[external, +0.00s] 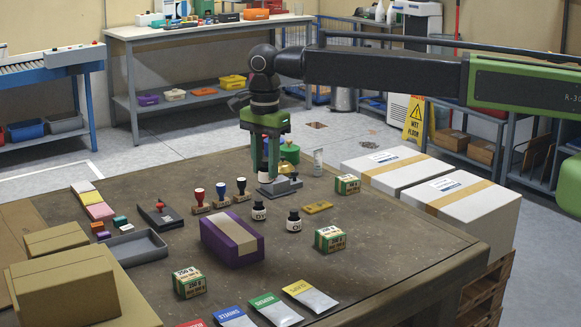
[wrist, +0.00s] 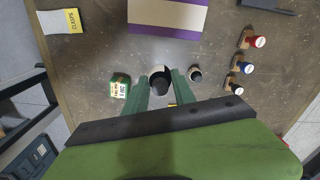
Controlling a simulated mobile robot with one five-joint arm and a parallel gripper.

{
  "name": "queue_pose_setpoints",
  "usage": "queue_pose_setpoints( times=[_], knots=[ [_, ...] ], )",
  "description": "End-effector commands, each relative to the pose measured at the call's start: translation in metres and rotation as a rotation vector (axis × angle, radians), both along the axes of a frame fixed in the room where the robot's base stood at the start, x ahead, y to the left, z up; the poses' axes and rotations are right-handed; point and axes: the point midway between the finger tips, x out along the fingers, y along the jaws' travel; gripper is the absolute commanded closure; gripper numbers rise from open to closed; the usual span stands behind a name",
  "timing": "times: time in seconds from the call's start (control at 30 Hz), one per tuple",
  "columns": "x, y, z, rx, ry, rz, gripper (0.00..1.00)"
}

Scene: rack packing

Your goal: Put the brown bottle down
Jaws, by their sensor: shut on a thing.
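My gripper (external: 266,168) points down over the back middle of the table and is shut on a small bottle with a dark cap and pale label, which I take as the brown bottle (external: 263,174). In the wrist view the dark cap of the brown bottle (wrist: 160,86) shows between the two green fingers. The fingers cover part of it, and its brown colour is hard to make out. I cannot tell whether its base touches anything.
A grey metal item (external: 284,187) is close to the gripper. Two black-capped bottles (external: 259,210) (external: 293,221), a yellow item (external: 318,207) and stamps (external: 241,189) stand nearby. A purple box (external: 232,240) lies in front. Bare table (external: 370,245) shows at the right front.

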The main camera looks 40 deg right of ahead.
Motion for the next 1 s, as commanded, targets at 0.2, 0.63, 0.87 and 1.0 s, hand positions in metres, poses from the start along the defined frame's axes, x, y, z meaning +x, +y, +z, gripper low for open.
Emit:
queue_pose_setpoints(
  times=[0.2,0.63,0.87,1.0],
  knots=[
    [-0.005,0.058,-0.043,0.000,0.000,0.002,1.00],
    [-0.010,0.081,-0.062,0.000,0.000,-0.001,1.00],
    [-0.010,0.081,-0.095,0.000,0.000,-0.001,1.00],
    [-0.010,0.081,-0.090,0.000,0.000,-0.001,1.00]
  ],
)
